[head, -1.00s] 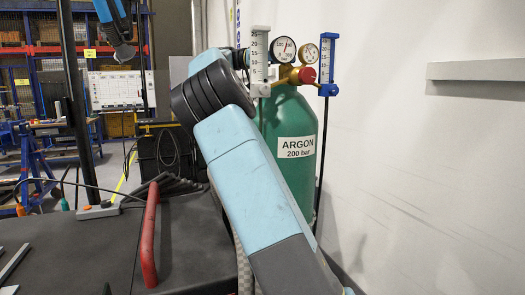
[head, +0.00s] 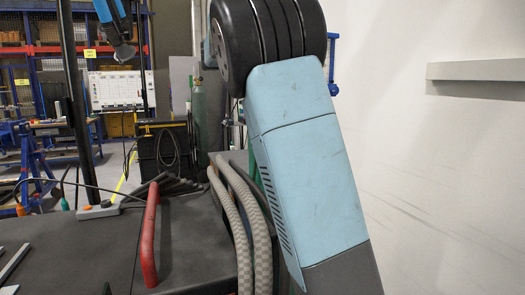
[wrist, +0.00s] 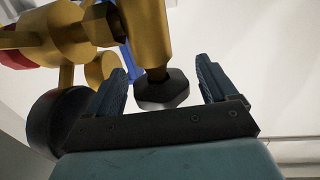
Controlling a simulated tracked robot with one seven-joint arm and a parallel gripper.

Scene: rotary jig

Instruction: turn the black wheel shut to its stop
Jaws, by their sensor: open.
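The black wheel (wrist: 163,90) shows in the wrist view, a dark faceted knob on the end of a brass stem (wrist: 152,35). My gripper (wrist: 162,68) is open, with one finger to the left of the wheel and one to the right. The wheel sits between the fingers, and I see a gap on the right side; on the left the gap is narrower.
Brass fittings with a red part (wrist: 12,58) lie at the wrist view's upper left. A dark round body (wrist: 58,118) is beside the left finger; I cannot tell what it is. A blue flowmeter (head: 333,68) shows past my arm. A pale wall (head: 430,180) stands to the right.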

